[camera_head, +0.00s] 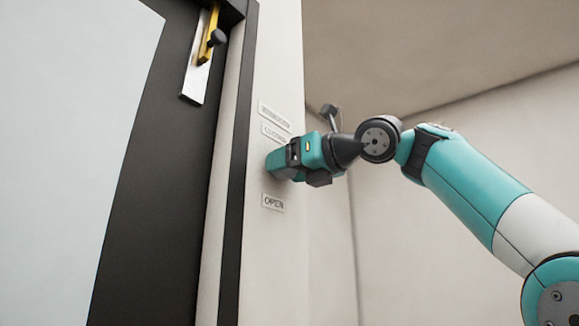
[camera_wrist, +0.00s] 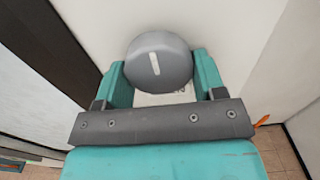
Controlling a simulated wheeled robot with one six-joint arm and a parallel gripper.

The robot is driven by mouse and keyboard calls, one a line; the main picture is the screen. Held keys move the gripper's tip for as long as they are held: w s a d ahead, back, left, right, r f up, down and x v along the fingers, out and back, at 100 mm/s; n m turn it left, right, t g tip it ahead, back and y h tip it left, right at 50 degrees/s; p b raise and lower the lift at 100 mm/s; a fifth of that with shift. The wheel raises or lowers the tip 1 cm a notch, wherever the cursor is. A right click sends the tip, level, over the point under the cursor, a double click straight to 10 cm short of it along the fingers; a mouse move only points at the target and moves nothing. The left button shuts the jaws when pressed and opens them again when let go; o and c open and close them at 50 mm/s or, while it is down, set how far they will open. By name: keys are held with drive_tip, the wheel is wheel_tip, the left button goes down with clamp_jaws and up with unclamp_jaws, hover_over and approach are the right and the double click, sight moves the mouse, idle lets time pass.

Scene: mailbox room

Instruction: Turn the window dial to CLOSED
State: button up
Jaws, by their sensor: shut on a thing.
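The window dial (camera_wrist: 158,62) is a round grey knob with a white line on its face. In the wrist view the line runs close to upright, its top tilted a little left. My gripper (camera_wrist: 162,80) has one teal finger on each side of the dial and is shut on it. In the head view my gripper (camera_head: 280,163) is against the wall panel and hides the dial. A label that seems to read CLOSED (camera_head: 276,133) is just above the gripper. A label reading OPEN (camera_head: 273,203) is below it.
Another label (camera_head: 275,115), too small to read surely, is above the CLOSED one. A dark-framed pane (camera_head: 75,130) with a yellow and silver latch (camera_head: 205,55) is left of the wall panel. Plain wall (camera_head: 450,190) is behind my arm.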

drive_tip(key=shift+f, duration=0.1)
drive_tip(key=o, duration=0.9)
drive_tip(key=b+v, duration=0.4)
drive_tip(key=v, duration=1.3)
drive_tip(key=shift+s+d, duration=0.2)
